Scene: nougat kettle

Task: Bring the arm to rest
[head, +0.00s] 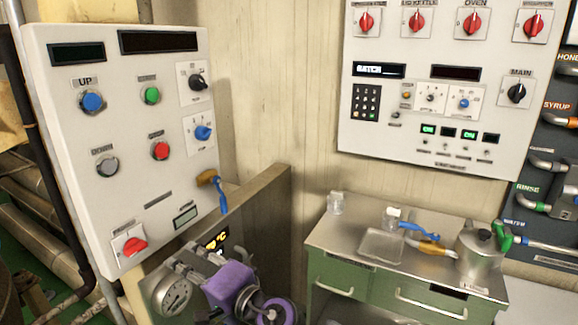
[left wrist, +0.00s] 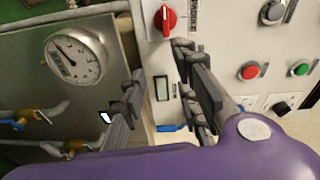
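My left arm's purple wrist (head: 232,284) shows at the bottom of the head view. Its grey gripper (head: 192,264) is in front of the kettle's steel side, just above the round gauge (head: 175,297). In the left wrist view the fingers of the left gripper (left wrist: 160,100) stand apart with nothing between them. Behind the gap is the lower part of the control panel (left wrist: 225,25), with a red rotary knob (left wrist: 165,20) and a small display (left wrist: 161,88). Whether a finger touches anything cannot be told. My right gripper is not in view.
The button panel (head: 125,225) stands close on the left, with a blue-handled valve (head: 215,190) beside it. On the right, a green cabinet (head: 335,275) carries a clear tray (head: 382,246), a glass jar (head: 335,203) and a metal pot (head: 478,258). A wall panel (head: 430,160) hangs above.

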